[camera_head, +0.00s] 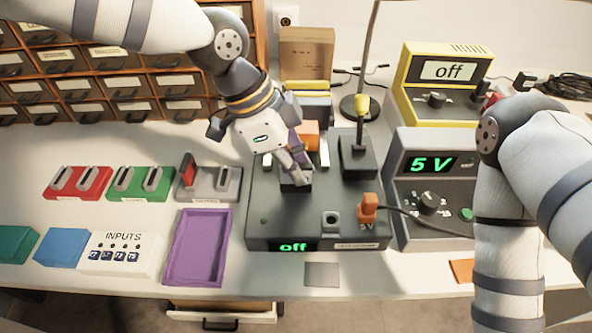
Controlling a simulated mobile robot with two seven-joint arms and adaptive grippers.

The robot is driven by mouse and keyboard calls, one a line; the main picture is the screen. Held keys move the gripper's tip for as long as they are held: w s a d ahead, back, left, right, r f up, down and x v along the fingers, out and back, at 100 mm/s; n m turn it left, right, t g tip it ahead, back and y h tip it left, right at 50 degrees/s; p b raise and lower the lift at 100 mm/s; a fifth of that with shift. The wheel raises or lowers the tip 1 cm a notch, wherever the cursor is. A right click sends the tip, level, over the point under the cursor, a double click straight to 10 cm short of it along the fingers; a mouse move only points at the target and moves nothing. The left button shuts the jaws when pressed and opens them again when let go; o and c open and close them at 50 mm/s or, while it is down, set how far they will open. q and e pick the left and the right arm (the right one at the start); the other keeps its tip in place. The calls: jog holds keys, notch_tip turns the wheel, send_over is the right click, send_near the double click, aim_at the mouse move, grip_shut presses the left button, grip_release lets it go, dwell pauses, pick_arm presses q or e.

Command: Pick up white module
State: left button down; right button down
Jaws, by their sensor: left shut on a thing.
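A white module (123,254) labelled INPUTS, with a row of dark blue switches, lies flat on the bench at the lower left, apart from my grippers. My left gripper (296,176) is over the dark grey station (315,228), to the right of the white module. Its fingers point down and are shut on a small dark block (296,184) at the station's top; the fingers partly hide it, and I cannot tell whether it is seated. My right arm enters at the right, but its gripper is outside the picture.
A blue block (64,247) and a teal block (17,244) lie left of the white module. An empty purple tray (197,247) lies to its right. Red (77,183) and green (141,183) holders stand behind. A 5 V supply (433,190) stands right of the station.

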aim_at(307, 167)
pick_arm(q)
jog(key=shift+r, duration=0.1)
